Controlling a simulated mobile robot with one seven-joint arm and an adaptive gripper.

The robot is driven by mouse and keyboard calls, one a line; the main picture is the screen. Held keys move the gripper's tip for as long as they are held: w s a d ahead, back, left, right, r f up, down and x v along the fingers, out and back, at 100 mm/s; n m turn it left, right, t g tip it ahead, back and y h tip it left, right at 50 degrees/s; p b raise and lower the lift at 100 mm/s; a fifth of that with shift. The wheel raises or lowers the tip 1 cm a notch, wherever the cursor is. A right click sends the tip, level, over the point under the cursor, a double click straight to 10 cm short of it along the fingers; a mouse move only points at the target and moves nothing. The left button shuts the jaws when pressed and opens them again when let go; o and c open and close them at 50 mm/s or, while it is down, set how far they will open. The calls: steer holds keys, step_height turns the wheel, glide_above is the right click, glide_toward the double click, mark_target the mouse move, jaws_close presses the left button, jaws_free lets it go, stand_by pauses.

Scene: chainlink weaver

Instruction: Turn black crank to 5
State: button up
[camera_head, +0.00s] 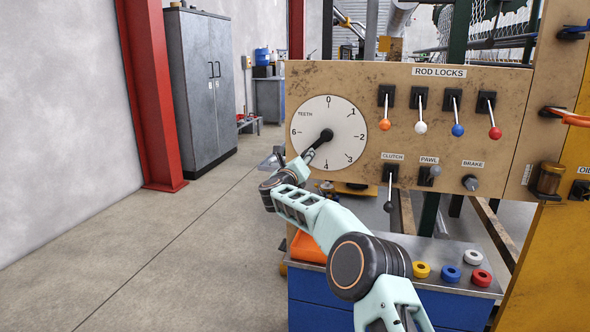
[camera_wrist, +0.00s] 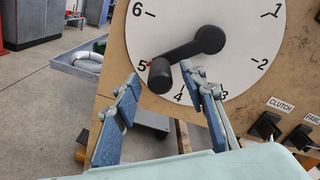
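The round white dial (camera_head: 343,117) marked TEETH is on the tan panel and also fills the top of the wrist view (camera_wrist: 180,20). Its black crank (camera_head: 326,135) is fixed at the dial's centre. In the wrist view the crank (camera_wrist: 188,51) points down-left, with its knob end beside the 5, slightly to the 4 side. A small red mark shows by the 5. My gripper (camera_wrist: 162,76) is open, with one blue-padded finger on each side of the knob. Gaps show between the knob and both fingers. In the head view my arm partly hides the lower-left dial.
Right of the dial are rod lock levers with orange (camera_head: 385,125), white, blue and red knobs. Below them are the clutch lever (camera_head: 388,206), pawl and brake (camera_head: 469,183). A blue cabinet (camera_head: 318,289) with coloured rings stands below. Floor to the left is clear.

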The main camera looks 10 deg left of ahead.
steer(key=s, duration=0.9)
steer(key=shift+a, duration=0.2)
steer(key=shift+s, duration=0.1)
